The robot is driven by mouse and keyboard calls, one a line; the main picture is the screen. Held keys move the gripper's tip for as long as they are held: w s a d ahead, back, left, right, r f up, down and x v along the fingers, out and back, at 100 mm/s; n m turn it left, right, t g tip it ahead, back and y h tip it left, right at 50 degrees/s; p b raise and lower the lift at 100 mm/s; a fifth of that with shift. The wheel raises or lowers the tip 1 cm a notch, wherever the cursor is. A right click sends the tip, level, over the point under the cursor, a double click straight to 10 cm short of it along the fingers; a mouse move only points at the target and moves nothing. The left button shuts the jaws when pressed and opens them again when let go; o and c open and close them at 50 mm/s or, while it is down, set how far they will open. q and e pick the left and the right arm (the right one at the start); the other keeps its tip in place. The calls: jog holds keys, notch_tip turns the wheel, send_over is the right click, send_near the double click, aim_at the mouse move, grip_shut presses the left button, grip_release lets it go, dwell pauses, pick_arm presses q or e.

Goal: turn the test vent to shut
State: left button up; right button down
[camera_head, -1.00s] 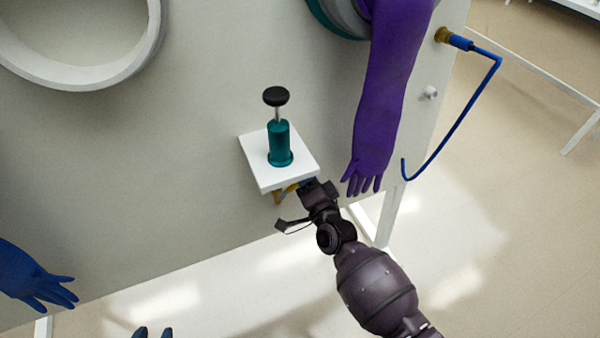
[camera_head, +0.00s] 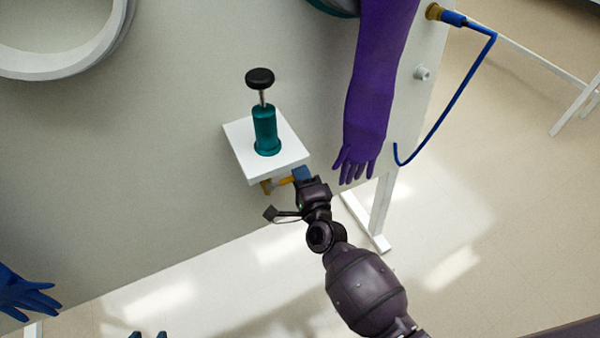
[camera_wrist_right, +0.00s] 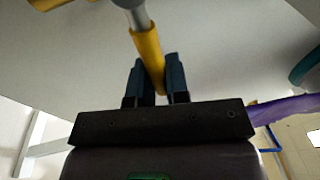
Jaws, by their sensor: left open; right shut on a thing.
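The vent's yellow lever (camera_head: 286,181) shows below the front edge of a white shelf, beside a brass fitting (camera_head: 266,187). In the right wrist view the yellow lever (camera_wrist_right: 149,55) runs from a grey pivot down between the blue fingers. My right gripper (camera_head: 301,174) is shut on this lever (camera_wrist_right: 153,76). The shelf hides part of the vent in the head view. My left gripper (camera_head: 149,334) shows only as two blue fingertips at the bottom edge, apart from each other, with nothing seen between them.
The white shelf (camera_head: 243,153) carries a teal cylinder with a black knob (camera_head: 265,130). A purple glove (camera_head: 370,100) hangs just right of my right gripper. A blue glove (camera_head: 22,295) is at the lower left. A blue hose (camera_head: 465,92) hangs at the panel's right edge.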

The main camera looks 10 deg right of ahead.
jog(key=shift+f, duration=0.1)
jog(key=c, duration=1.1)
grip_release()
jog(key=shift+s, duration=0.1)
jog(key=v, duration=1)
jog(key=shift+s+p, duration=0.3)
jog(key=shift+p, duration=0.05)
